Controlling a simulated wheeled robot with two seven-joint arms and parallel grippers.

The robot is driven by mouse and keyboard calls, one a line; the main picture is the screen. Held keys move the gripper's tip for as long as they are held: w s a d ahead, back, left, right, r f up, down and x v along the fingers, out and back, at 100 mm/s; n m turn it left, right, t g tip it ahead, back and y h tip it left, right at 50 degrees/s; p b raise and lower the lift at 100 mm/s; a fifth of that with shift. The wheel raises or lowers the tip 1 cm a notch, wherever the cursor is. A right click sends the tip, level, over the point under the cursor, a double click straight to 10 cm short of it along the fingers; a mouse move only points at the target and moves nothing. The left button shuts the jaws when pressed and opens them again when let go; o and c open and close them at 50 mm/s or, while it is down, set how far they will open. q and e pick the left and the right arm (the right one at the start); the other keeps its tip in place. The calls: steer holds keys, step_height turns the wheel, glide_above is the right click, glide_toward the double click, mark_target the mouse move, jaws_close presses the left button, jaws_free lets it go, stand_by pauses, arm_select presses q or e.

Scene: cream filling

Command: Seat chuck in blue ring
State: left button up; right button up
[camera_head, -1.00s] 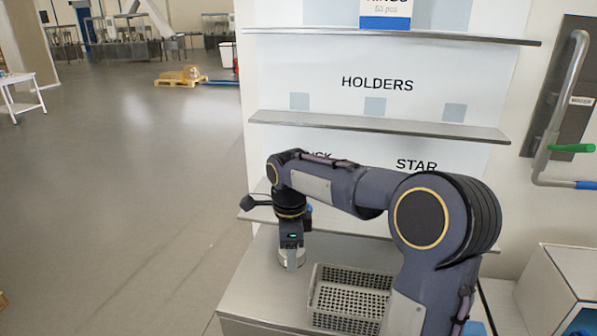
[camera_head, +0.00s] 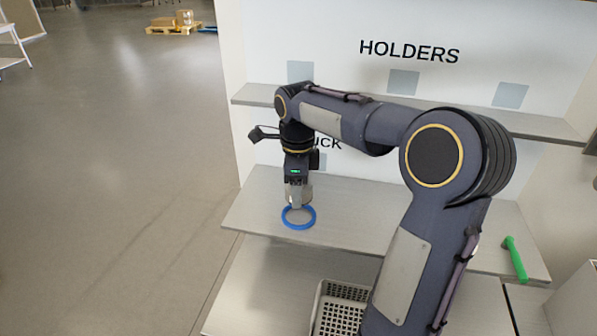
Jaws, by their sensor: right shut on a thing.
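The blue ring (camera_head: 286,222) lies on the left part of the lower shelf (camera_head: 345,212). My right gripper (camera_head: 298,200) points down above the ring, shut on the chuck (camera_head: 305,195). The chuck is a small metallic piece, partly hidden by the gripper. It is directly over the ring's far side in the picture; I cannot tell whether it touches the ring or hangs above it. My left gripper is not in view.
A grey perforated basket (camera_head: 338,310) stands on the counter (camera_head: 262,285) below the shelf. The HOLDERS shelf (camera_head: 540,124) runs above and behind my arm. A green handle (camera_head: 515,258) shows at the right. The lower shelf is clear around the ring.

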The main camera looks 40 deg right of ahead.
mark_target(298, 218)
steer(key=shift+w+d+f, duration=0.1)
steer(key=shift+w+d, duration=0.1)
steer(key=shift+w, duration=0.05)
steer(key=shift+s+a+f+b, duration=0.1)
steer(key=shift+f+b, duration=0.3)
steer(key=shift+b, duration=0.15)
steer(key=shift+f+b, duration=0.5)
steer(key=shift+f, duration=0.15)
steer(key=shift+f+b, duration=0.95)
steer(key=shift+f, duration=0.1)
steer(key=shift+r, duration=0.1)
steer(key=shift+f+b, duration=0.35)
steer(key=shift+f, duration=0.7)
steer(key=shift+f, duration=0.2)
